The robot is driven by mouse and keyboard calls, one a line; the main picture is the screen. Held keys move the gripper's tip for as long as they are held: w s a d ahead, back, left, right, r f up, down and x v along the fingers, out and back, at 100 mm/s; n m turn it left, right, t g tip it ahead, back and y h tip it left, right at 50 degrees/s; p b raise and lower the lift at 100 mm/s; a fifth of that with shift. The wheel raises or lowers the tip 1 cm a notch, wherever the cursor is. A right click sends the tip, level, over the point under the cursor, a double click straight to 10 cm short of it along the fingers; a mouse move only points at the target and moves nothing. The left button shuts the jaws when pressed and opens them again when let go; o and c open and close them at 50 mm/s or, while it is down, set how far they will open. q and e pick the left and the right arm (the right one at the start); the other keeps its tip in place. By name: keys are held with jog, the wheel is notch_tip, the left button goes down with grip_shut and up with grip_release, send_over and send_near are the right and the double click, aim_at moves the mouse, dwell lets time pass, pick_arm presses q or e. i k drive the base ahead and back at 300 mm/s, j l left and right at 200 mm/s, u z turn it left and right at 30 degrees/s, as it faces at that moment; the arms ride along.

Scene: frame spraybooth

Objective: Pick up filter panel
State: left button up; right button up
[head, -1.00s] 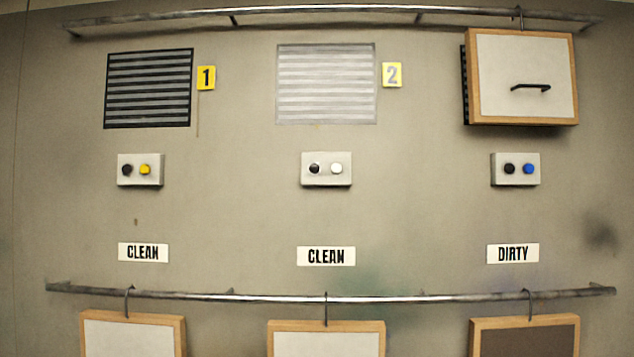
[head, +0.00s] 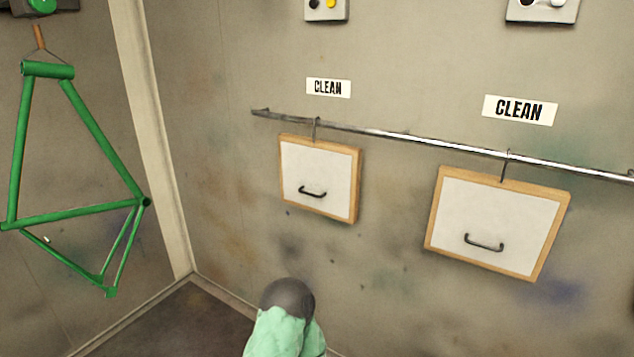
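Two filter panels hang by hooks from a metal rail (head: 420,141) on the booth wall. The left panel (head: 325,170) has a white face, a wooden frame and a dark handle low on its face. The right panel (head: 495,215) looks the same and hangs slightly tilted. A "CLEAN" label (head: 328,88) is above the left panel and another "CLEAN" label (head: 519,110) is above the right one. Neither of my grippers shows in the head view, so whether they are open or shut is hidden.
A green bicycle frame (head: 65,218) hangs at the left, near the booth corner. Button boxes (head: 327,10) and (head: 541,12) are cut by the top edge. Dark floor (head: 165,325) shows at the lower left. The wall below the panels is bare.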

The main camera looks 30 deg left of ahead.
aim_at(320, 176)
jog(key=i+j, duration=0.1)
jog(key=j, duration=0.3)
jog(key=i+j+u, duration=0.15)
jog(key=j, duration=0.25)
jog(key=i+j, duration=0.15)
jog(key=j, duration=0.25)
jog(key=j+u, duration=0.05)
